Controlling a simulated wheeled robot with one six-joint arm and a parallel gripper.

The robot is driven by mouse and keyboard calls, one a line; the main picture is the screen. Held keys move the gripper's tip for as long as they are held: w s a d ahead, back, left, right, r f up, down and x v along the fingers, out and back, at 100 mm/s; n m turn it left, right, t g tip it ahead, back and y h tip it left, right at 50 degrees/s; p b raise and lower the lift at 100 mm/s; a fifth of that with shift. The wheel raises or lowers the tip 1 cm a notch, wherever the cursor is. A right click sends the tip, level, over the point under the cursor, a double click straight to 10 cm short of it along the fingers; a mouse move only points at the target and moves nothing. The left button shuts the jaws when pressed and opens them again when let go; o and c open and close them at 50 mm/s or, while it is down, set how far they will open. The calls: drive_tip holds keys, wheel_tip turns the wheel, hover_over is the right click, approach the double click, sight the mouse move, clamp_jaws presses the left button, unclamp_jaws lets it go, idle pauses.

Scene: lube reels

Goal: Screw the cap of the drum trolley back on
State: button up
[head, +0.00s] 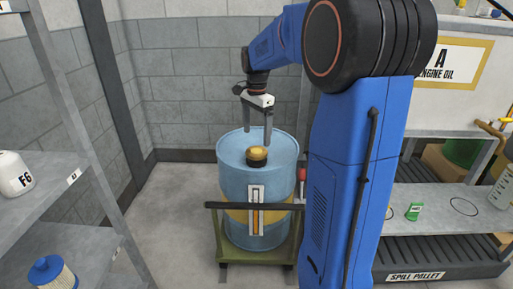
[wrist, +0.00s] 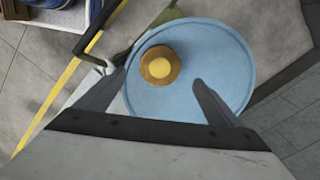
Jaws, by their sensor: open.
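The drum trolley carries an upright light-blue drum (head: 232,187) with a yellow band, on a green frame (head: 230,246). A round yellow-brown cap (head: 257,153) sits on a dark neck on the drum's top; whether it is screwed tight I cannot tell. My gripper (head: 257,135) points down above the drum top, open and empty, its fingertips above the cap and apart from it. In the wrist view the cap (wrist: 160,67) shows between the fingers of my gripper (wrist: 158,76), nearer the left finger. The drum's blue top (wrist: 222,60) is clear around it.
A grey shelf (head: 35,185) with a white jug (head: 14,174) and a blue-topped filter (head: 50,272) stands at the left. A bench (head: 440,203) with a green item (head: 414,211) and a spill pallet (head: 440,262) are at the right. Floor left of the drum is free.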

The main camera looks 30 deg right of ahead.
sight(257, 151)
drive_tip(key=shift+f, duration=3.45)
drive_tip(key=c, duration=1.2)
drive_tip(key=shift+m, duration=2.6)
drive_tip(key=m, duration=0.5)
